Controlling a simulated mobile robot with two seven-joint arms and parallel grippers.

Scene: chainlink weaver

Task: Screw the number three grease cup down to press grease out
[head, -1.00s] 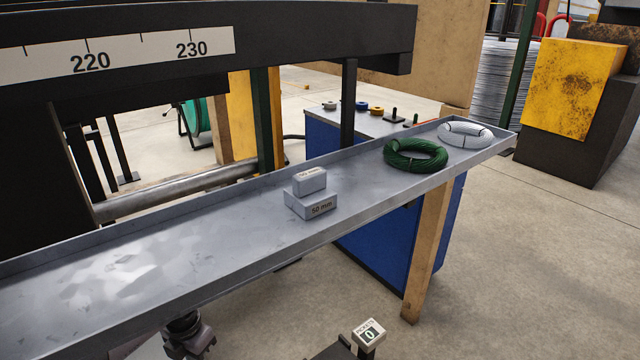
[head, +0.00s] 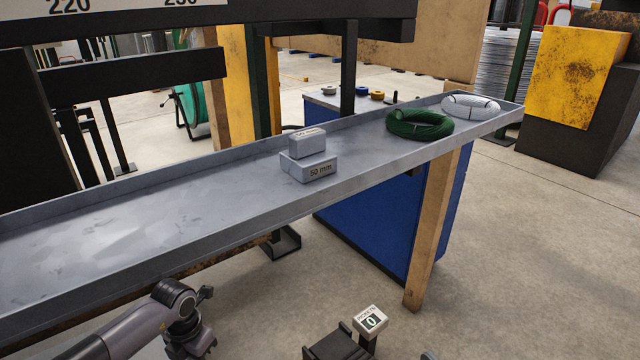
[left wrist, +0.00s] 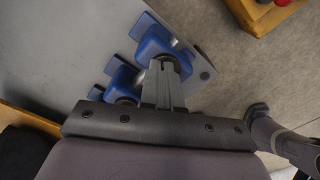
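In the left wrist view, my left gripper (left wrist: 165,66) shows its two grey fingers close together. The fingertips overlap the edge of a blue housing (left wrist: 153,43) on a grey plate. A dark round part shows around the tips; I cannot tell whether they touch or hold it. A second blue housing (left wrist: 121,79) sits to the lower left, partly behind the gripper body. No number is readable on these parts, and I cannot make out which part is the number three grease cup. In the head view my left arm enters at the bottom left. My right gripper is out of view.
A long grey metal tray (head: 110,240) crosses the head view. It carries two grey blocks (head: 308,165), a green wire coil (head: 418,124) and a white coil (head: 470,105). A wooden post (head: 433,230) stands under it. A small counter (head: 370,319) reads 0.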

